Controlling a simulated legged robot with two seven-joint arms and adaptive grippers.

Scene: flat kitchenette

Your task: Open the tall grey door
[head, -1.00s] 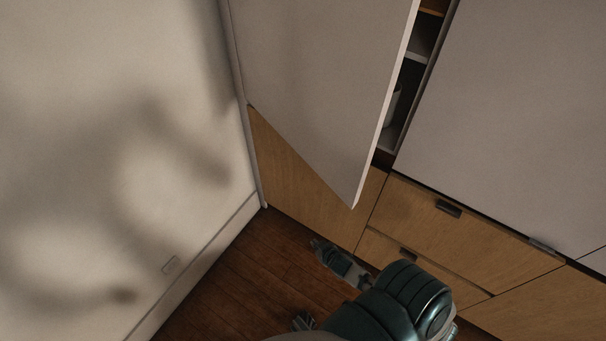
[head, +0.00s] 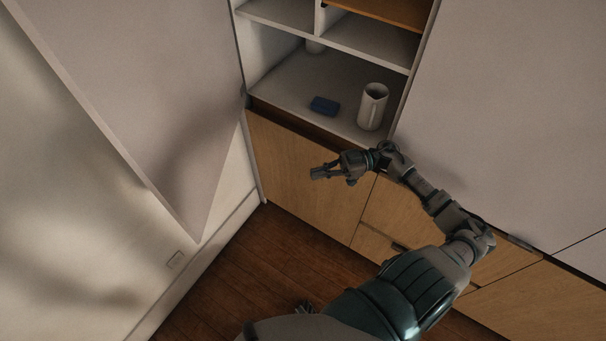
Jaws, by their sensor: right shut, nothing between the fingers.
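The tall grey door (head: 165,105) stands wide open, swung to the left on its hinge side, close to the left wall. The cabinet behind it shows its shelves (head: 290,85). My right gripper (head: 316,173) is shut and empty. It is in front of the wooden panel below the open cabinet, to the right of the door and apart from it.
A white pitcher (head: 373,107) and a blue object (head: 324,106) stand on the lowest visible shelf. A closed grey door (head: 510,120) is at the right. Wooden drawers (head: 425,238) are below. The wooden floor (head: 240,265) is clear at lower left.

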